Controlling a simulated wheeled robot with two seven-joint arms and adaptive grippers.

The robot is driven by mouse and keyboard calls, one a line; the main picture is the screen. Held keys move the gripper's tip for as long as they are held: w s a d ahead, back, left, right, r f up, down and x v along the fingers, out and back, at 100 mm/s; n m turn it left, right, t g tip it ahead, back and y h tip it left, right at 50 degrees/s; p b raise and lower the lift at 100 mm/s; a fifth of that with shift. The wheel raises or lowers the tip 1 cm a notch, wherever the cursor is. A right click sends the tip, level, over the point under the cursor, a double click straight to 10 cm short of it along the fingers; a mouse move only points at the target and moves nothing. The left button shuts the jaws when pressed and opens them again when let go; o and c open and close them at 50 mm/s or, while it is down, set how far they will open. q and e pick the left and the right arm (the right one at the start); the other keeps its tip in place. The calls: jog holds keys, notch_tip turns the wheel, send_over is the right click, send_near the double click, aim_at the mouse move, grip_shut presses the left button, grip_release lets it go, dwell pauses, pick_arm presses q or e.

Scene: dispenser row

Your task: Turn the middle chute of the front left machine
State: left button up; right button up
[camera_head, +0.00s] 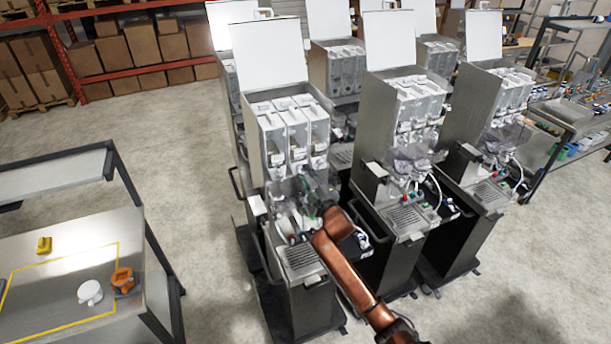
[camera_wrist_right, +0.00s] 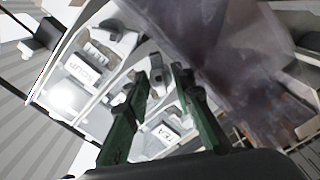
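The front left machine (camera_head: 283,130) is a grey steel dispenser with a raised white lid and three white canisters side by side. Its chute area, below the canisters, is partly hidden by a clear cover and my right gripper (camera_head: 314,203). In the right wrist view, my right gripper (camera_wrist_right: 163,82) has its two green fingers apart, reaching in among white chute parts. Labels reading SOUP (camera_wrist_right: 86,70) and TEA (camera_wrist_right: 163,133) show on either side of the fingers. A pale chute part shows between or just behind the fingertips; I cannot tell whether they touch it. My left gripper is out of view.
A translucent purple-grey panel (camera_wrist_right: 205,45) fills the upper right of the wrist view, close to the fingers. Another dispenser (camera_head: 400,130) stands just right of the front left one. A table (camera_head: 60,250) with cups is at the left; open floor lies between.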

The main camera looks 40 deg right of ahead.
jog(key=shift+o, duration=0.2)
jog(key=shift+s, duration=0.1)
jog(key=v, duration=1.2)
